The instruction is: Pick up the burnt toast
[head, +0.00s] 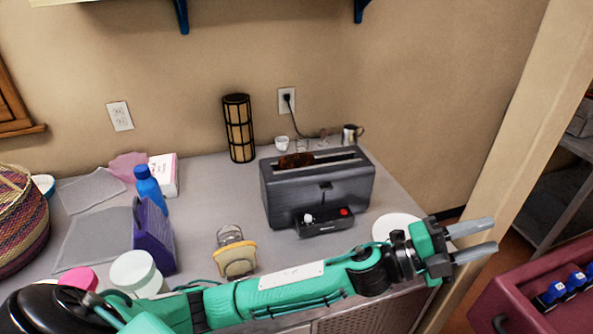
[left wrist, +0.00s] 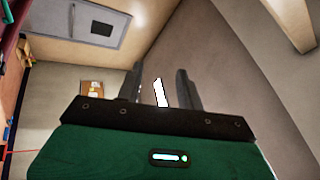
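The burnt toast (head: 296,160) is dark brown and sticks up from the left part of the slot of the black toaster (head: 318,190) on the counter. Its lower part is hidden inside the toaster. My left gripper (head: 484,238) is at the right, past the counter's edge, in front of and to the right of the toaster and apart from it. Its two grey fingers are spread with nothing between them. In the left wrist view the fingers (left wrist: 161,82) also stand apart, pointing towards the room. My right gripper is not in view.
A white plate (head: 396,226) lies right of the toaster, partly behind my left arm. A slice of bread in a wire holder (head: 236,258), a blue bottle (head: 150,190) and a purple box (head: 153,235) stand to the left.

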